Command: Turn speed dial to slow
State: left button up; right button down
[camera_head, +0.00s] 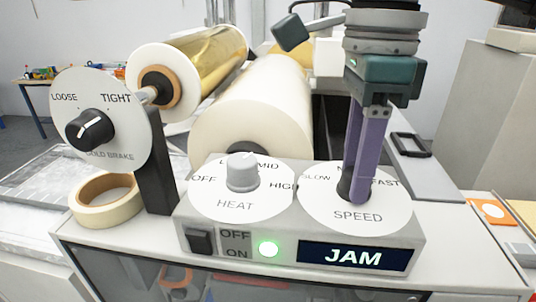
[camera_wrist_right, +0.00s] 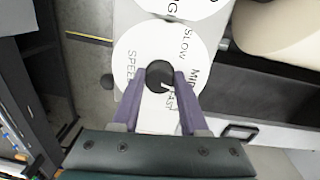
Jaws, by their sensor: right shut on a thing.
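The speed dial is a black knob (camera_head: 343,188) on a round white plate (camera_head: 352,215) marked SLOW, FAST and SPEED, at the right of the control panel. My right gripper (camera_head: 357,195) comes straight down over it with its purple fingers shut on the knob. In the right wrist view the knob (camera_wrist_right: 157,75) sits between the two fingertips (camera_wrist_right: 160,76). A short white mark on the knob points toward the FAST label. In the head view the fingers hide most of the knob and part of the MID label. My left gripper is not in view.
The grey heat knob (camera_head: 242,173) stands just left on its own plate. A display (camera_head: 353,256) reads JAM, beside a lit green lamp (camera_head: 268,249) and an OFF/ON switch (camera_head: 201,241).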

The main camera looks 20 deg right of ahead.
jog(key=n+b, duration=0.8)
jog(key=b, duration=0.1)
jog(key=shift+f, duration=0.2)
jog(key=n+b, duration=0.2)
jog(key=n, duration=0.1)
jog(key=shift+s+r+n, duration=0.1)
jog(key=shift+r+n, duration=0.05)
jog(key=shift+n, duration=0.25)
pick_arm(q)
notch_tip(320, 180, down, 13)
jog(key=shift+b, duration=0.45)
pick_arm(e)
jog(key=shift+r+n, duration=0.1)
jog(key=shift+n, duration=1.4)
jog(key=shift+c, duration=2.1)
grip_release()
pick_arm(q)
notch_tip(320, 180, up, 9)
jog(key=p, duration=0.9)
pick_arm(e)
notch_tip(320, 180, up, 10)
jog(key=shift+a, duration=0.2)
